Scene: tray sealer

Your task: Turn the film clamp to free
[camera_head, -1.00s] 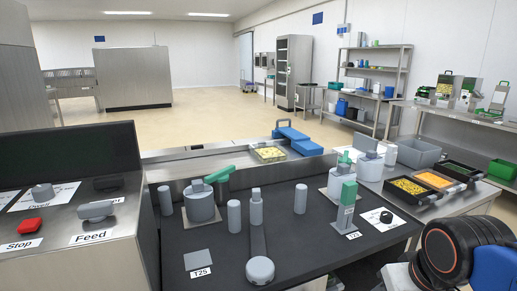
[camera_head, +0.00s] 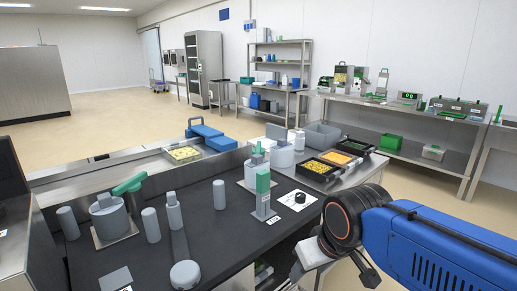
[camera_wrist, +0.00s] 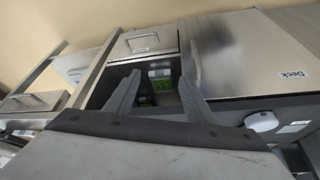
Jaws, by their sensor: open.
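No label reading film clamp is legible, so I cannot tell which control it is. On the dark bench top, a black knob (camera_head: 299,197) sits on a white printed card at the right edge. Next to it stands a green-topped upright lever (camera_head: 263,182). My arm is at the right, in front of the bench.
Several grey posts stand on the bench (camera_head: 110,254), with a flat bar ending in a round grey knob (camera_head: 185,274). A tray of yellow food (camera_head: 183,153) lies behind. Black food trays (camera_head: 315,169) and a grey bin (camera_head: 322,137) stand beyond. Floor at the right is clear.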

